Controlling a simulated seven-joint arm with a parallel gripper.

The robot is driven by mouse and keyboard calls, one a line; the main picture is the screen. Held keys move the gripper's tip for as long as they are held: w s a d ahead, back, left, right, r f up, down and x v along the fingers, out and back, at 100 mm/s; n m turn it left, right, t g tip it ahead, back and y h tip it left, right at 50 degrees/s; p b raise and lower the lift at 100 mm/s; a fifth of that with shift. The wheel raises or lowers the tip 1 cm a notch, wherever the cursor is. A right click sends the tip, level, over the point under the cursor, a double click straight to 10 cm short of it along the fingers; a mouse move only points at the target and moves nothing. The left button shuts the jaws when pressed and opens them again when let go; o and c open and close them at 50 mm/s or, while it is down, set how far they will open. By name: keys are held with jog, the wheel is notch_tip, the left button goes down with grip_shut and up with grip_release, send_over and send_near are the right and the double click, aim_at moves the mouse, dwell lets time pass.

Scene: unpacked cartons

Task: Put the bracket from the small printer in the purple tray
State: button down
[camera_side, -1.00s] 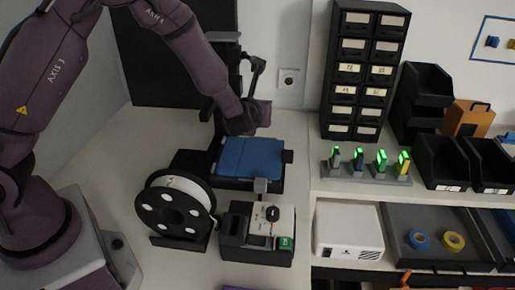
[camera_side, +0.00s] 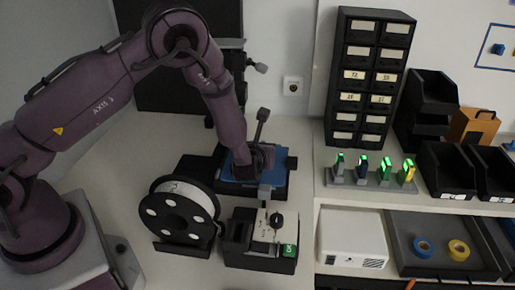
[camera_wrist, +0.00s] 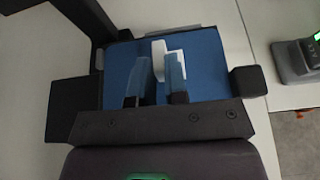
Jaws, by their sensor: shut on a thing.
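The small white bracket (camera_wrist: 159,60) sits over the blue bed (camera_wrist: 208,60) of the small printer in the wrist view. My gripper (camera_wrist: 156,84) has its two blue fingers closed on the bracket, one on each side. I cannot tell whether the bracket still touches the bed. In the side view, my gripper (camera_side: 262,160) is low over the printer's blue bed (camera_side: 280,160); its fingers and the bracket are hidden there. The purple tray is not in view now.
A black filament spool (camera_side: 178,212) and a dark box with a knob and green display (camera_side: 262,240) stand in front of the printer. The printer's upright frame is close behind. A shelf with lit holders (camera_side: 372,176) and drawers (camera_side: 366,85) is at the right.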

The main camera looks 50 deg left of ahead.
jog(key=shift+f, duration=0.15)
jog(key=c, duration=1.1)
grip_release()
jog(key=shift+c, duration=0.2)
jog(key=v, duration=1.2)
jog(key=shift+d+f, duration=0.2)
jog(key=shift+d, duration=0.05)
jog(key=shift+o, duration=0.5)
jog(key=shift+s+d+r, duration=0.15)
jog(key=shift+s+d, duration=0.1)
